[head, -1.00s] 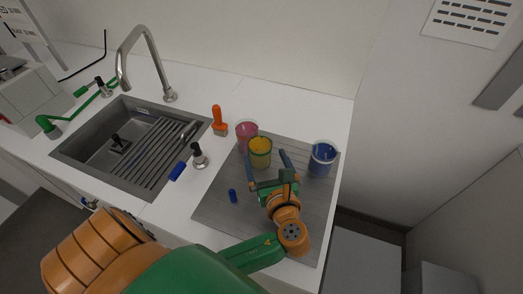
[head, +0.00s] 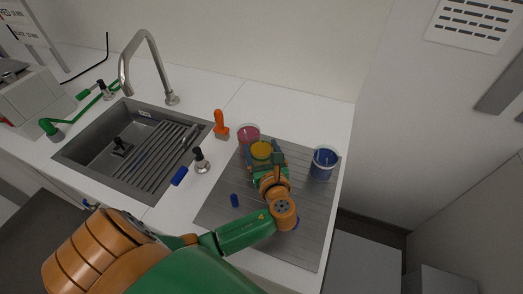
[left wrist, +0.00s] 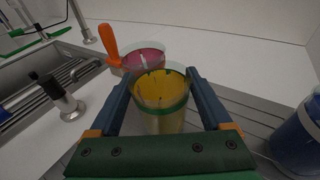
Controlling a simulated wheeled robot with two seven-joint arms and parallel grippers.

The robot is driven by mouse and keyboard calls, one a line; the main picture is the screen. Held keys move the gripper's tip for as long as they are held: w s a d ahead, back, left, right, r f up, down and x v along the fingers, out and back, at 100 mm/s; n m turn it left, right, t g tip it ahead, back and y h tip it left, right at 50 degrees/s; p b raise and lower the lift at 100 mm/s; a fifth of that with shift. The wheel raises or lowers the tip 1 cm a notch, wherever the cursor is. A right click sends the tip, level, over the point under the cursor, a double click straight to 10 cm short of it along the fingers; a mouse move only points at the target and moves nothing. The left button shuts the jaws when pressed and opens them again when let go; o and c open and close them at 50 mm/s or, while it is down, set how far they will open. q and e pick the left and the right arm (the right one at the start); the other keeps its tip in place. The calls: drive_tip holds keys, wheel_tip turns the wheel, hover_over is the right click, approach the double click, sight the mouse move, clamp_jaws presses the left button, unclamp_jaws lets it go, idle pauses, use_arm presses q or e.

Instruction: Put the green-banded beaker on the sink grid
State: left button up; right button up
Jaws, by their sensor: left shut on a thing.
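The green-banded beaker (head: 261,149) holds yellow contents and stands on the grey ribbed drainboard mat. It also shows in the left wrist view (left wrist: 160,98), upright between the two blue fingers. My left gripper (head: 265,157) is shut on this beaker from the near side and hides its lower part in the head view. The sink grid (head: 151,160) is a set of dark bars over the right part of the sink basin, to the left of the beaker. No right gripper shows in these views.
A beaker with pink contents (head: 248,134) stands just behind the held beaker. A blue beaker (head: 323,163) is to the right. An orange-handled tool (head: 220,124), a dark-topped fitting with a blue lever (head: 200,160) and the faucet (head: 150,62) stand by the sink. A small blue cap (head: 234,200) lies on the mat.

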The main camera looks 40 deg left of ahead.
use_arm(q)
wheel_tip(320, 180, up, 7)
drive_tip(key=p, duration=0.7)
drive_tip(key=f+v, duration=0.2)
drive_tip(key=v, duration=0.6)
drive_tip(key=f+v, duration=0.1)
drive_tip(key=v, duration=0.8)
drive_tip(key=shift+s+d+f+b, duration=0.35)
drive_tip(key=shift+s+d+b, duration=0.1)
drive_tip(key=shift+d, duration=0.1)
